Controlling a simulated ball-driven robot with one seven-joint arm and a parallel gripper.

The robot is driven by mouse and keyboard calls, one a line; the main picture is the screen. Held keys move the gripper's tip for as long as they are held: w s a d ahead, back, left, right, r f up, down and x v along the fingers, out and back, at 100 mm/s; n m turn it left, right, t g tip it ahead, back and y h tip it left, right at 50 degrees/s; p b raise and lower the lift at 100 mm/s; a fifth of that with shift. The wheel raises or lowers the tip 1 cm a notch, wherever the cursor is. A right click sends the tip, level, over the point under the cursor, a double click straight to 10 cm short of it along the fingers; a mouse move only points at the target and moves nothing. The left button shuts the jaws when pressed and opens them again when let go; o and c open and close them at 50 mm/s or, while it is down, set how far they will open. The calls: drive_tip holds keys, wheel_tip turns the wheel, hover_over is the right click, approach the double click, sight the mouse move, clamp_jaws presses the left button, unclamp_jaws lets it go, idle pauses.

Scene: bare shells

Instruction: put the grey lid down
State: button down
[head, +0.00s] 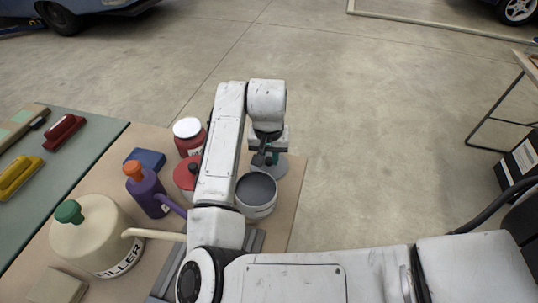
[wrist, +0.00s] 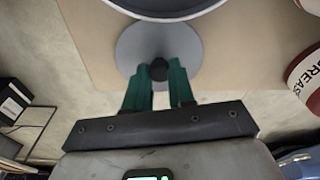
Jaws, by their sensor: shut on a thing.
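The grey lid (head: 280,168) is a flat round disc with a black knob, just behind an open white tub of grey contents (head: 256,188). In the wrist view the lid (wrist: 138,45) shows below the tub's rim (wrist: 205,8). My gripper (head: 266,158) is shut on the lid's knob, its green fingers on either side of it in the wrist view (wrist: 160,68). The lid is over the tan board near its far right corner. I cannot tell whether it touches the board. My arm hides part of the area left of the tub.
A red grease jar with white lid (head: 188,135), a red-topped can (head: 185,174), a purple can (head: 146,190), a blue block (head: 145,160) and a cream filler jug (head: 95,235) crowd the left. The tan board (head: 293,190) has a narrow bare strip at right.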

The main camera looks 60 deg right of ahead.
sight(269, 169)
drive_tip(key=c, duration=1)
unclamp_jaws()
drive_tip(key=shift+f, duration=0.1)
drive_tip(key=shift+o, duration=0.2)
wheel_tip(269, 169, up, 12)
drive_tip(key=a, duration=0.1)
drive_tip(key=shift+s, duration=0.35)
drive_tip(key=shift+a, duration=0.1)
